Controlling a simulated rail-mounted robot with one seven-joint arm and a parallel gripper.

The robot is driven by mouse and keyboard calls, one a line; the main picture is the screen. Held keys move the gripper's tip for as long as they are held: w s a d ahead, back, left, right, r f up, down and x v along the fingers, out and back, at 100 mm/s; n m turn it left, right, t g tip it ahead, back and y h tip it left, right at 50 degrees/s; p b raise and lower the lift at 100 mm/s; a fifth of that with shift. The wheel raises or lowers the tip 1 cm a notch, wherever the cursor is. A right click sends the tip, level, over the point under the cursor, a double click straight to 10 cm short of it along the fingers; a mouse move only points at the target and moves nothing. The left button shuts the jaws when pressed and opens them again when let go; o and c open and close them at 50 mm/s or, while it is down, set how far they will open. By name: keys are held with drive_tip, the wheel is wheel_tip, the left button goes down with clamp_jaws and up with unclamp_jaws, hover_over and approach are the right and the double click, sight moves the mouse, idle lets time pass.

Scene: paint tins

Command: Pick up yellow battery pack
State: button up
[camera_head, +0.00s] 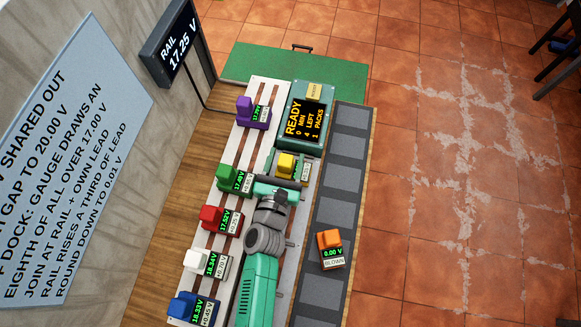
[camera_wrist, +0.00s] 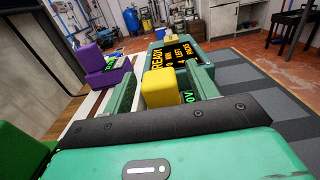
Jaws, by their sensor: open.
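The yellow battery pack (camera_head: 287,164) stands on the bench just in front of the display box, with its label partly hidden. In the wrist view the yellow pack (camera_wrist: 163,88) sits between the two green fingers of my gripper (camera_wrist: 164,78). My gripper is open, with one finger on each side of the pack. A gap shows on the left side; I cannot tell whether the right finger touches. A green readout (camera_wrist: 188,98) shows beside the pack, partly covered by the right finger.
Purple (camera_head: 252,112), green (camera_head: 234,178), red (camera_head: 220,218), white (camera_head: 205,261) and blue (camera_head: 190,306) packs line the left rail. The display box (camera_head: 304,114) reads READY. An orange pack (camera_head: 330,240) marked BLOWN lies on the grey belt (camera_head: 335,185).

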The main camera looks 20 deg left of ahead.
clamp_jaws()
drive_tip(key=shift+r, duration=0.15)
wheel_tip(320, 180, up, 3)
drive_tip(key=shift+p, duration=0.95)
drive_tip(key=shift+s+d+r, duration=0.1)
drive_tip(key=shift+s+r, duration=0.1)
drive_tip(key=shift+s, duration=0.05)
drive_tip(key=s+d+r+b, duration=0.1)
drive_tip(key=s+d+b, duration=0.3)
drive_tip(key=s, duration=1.1)
drive_tip(key=shift+d+r, duration=0.15)
drive_tip(key=shift+r, duration=0.05)
